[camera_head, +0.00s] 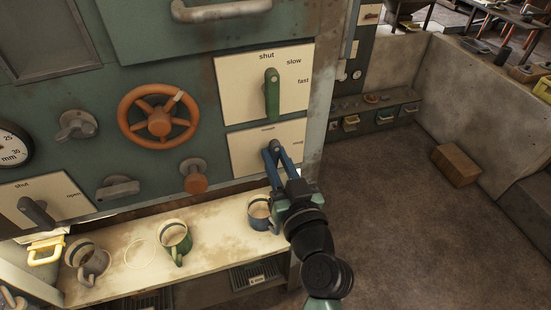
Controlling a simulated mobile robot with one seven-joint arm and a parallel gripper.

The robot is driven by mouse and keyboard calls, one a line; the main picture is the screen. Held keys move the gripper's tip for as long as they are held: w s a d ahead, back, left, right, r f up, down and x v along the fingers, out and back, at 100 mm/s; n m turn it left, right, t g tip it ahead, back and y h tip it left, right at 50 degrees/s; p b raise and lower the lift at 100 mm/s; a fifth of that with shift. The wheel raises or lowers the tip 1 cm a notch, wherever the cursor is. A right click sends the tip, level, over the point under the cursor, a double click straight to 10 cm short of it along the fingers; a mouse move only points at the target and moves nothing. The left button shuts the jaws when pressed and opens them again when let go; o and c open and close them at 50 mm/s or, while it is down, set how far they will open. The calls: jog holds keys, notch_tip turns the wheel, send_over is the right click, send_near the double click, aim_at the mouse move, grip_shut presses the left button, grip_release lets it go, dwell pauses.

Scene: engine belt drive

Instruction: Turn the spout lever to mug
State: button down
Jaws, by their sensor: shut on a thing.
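The spout lever (274,145) sits on a cream plate (241,150) at the lower right of the green machine panel. The plate reads "mug" on its right side; a second word at its top is too small to read surely. My gripper (275,156) reaches up from the lower right, its blue fingers shut on the lever. The fingers hide most of the lever, so its exact angle is hard to tell. A blue mug (259,209) stands on the shelf just below, partly behind my wrist.
Above is a green lever (271,95) on a shut/slow/fast plate. An orange handwheel (158,115) and an orange knob (194,178) are to the left. A green mug (175,238) stands on the shelf (213,226). Open floor lies right, with a brown box (455,165).

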jog(key=m, duration=0.4)
jog(key=shift+d+f, duration=0.1)
jog(key=shift+d, duration=0.2)
jog(key=shift+w+d+f+m+p, duration=0.1)
jog(key=shift+f+m+p, duration=0.15)
jog(key=shift+m, duration=1.8)
jog(key=shift+d+f+m+p, duration=0.1)
jog(key=shift+m+p, duration=0.1)
jog(key=shift+m, duration=1.8)
jog(key=shift+w+d+f+m+p, duration=0.1)
jog(key=shift+f+m+p, duration=0.15)
jog(key=shift+m, duration=1.8)
jog(key=c, duration=0.7)
grip_release()
jog(key=shift+s, duration=0.15)
jog(key=shift+b+v, duration=1.3)
jog(key=shift+v, duration=5.05)
